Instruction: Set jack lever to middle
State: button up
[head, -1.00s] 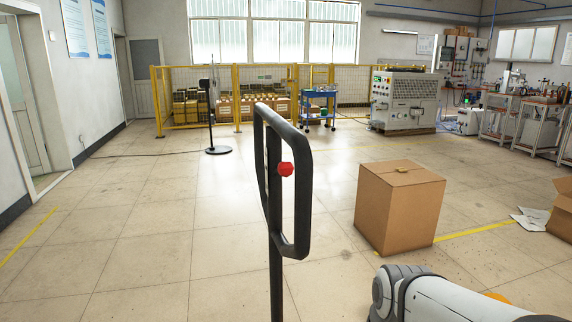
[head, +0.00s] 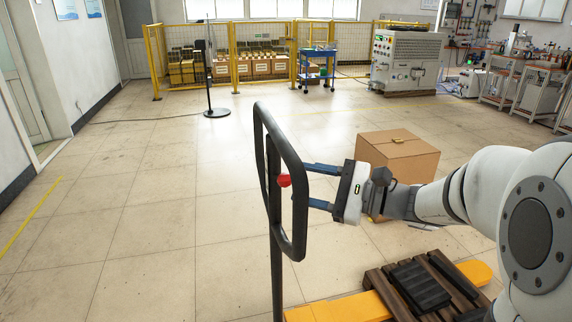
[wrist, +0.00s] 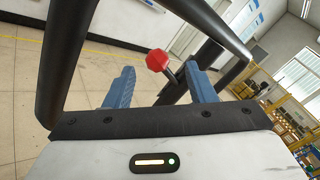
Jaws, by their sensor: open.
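The jack lever is the short lever with a red knob (head: 284,181) inside the black handle loop (head: 299,215) of the pallet jack. My gripper (head: 308,187) reaches in from the right, its two blue fingers open, one above and one below the knob's height. The fingertips are close to the handle. In the wrist view, the red knob (wrist: 157,60) shows beyond and between the open blue fingers (wrist: 160,88), nearer the right finger, and its dark stem runs toward that finger. I cannot tell whether the finger touches the stem.
The pallet jack's yellow fork (head: 340,308) and a wooden pallet with dark blocks (head: 375,280) are at the lower right. A cardboard box (head: 398,160) stands behind my gripper. The floor left of the handle is clear.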

aim_at(287, 179)
jog(key=x, duration=0.7)
jog(key=shift+a+f, duration=0.15)
jog(key=shift+a, duration=0.05)
jog(key=shift+c, duration=0.2)
grip_shut()
